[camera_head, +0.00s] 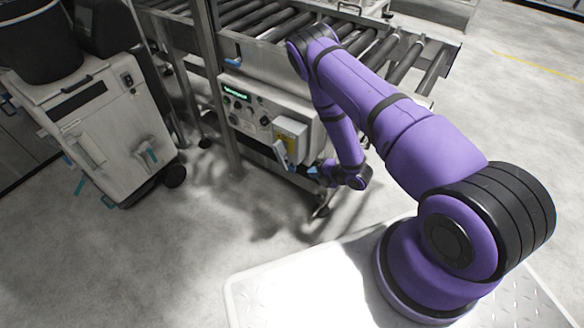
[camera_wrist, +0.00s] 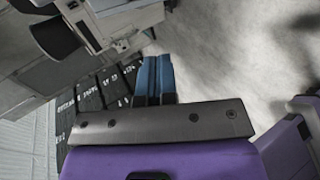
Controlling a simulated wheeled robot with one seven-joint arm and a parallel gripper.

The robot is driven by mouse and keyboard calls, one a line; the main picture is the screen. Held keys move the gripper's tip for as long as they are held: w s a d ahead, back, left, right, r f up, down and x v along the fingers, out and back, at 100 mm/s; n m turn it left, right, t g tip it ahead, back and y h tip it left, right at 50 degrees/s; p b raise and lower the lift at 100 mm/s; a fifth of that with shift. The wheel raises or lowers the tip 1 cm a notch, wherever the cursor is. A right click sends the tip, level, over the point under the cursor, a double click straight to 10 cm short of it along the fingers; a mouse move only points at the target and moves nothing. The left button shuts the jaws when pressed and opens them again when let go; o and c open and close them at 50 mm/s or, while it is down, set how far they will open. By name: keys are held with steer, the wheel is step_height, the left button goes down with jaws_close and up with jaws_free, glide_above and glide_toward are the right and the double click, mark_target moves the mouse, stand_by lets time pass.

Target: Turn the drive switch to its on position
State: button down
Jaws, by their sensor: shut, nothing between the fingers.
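A grey control panel (camera_head: 243,107) with a lit green display and small dark knobs is on the side of the roller conveyor in the head view. At its right end is a grey switch box (camera_head: 291,134) with a yellow label and a pale lever (camera_head: 281,154) slanting below it. The frames do not show clearly which of these is the drive switch. My gripper (camera_head: 315,172) is low, just right of the lever and apparently apart from it.
The conveyor (camera_head: 385,50) with dark rollers runs behind my arm. A white wheeled cabinet (camera_head: 105,125) with a dark bin stands at the left. A metal post (camera_head: 218,95) rises left of the panel. The floor in front of the panel (camera_head: 235,250) is clear.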

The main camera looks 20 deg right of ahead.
mark_target(285, 165)
steer(key=shift+t, duration=0.6)
steer(key=x, duration=0.8)
steer(key=w+r+x, duration=0.1)
steer(key=x, duration=0.3)
steer(key=shift+w+f, duration=0.2)
steer(key=shift+w, duration=0.05)
steer(key=shift+w+a+f+t+y, duration=0.15)
steer(key=shift+f+t+y, duration=0.15)
steer(key=shift+t+y, duration=0.15)
steer(key=shift+w+a+f+t+y, duration=0.15)
steer(key=shift+f+t+y, duration=0.2)
steer(key=shift+t, duration=0.2)
steer(key=shift+w+a+f, duration=0.25)
steer(key=shift+w+f, duration=0.1)
steer(key=shift+w, duration=0.15)
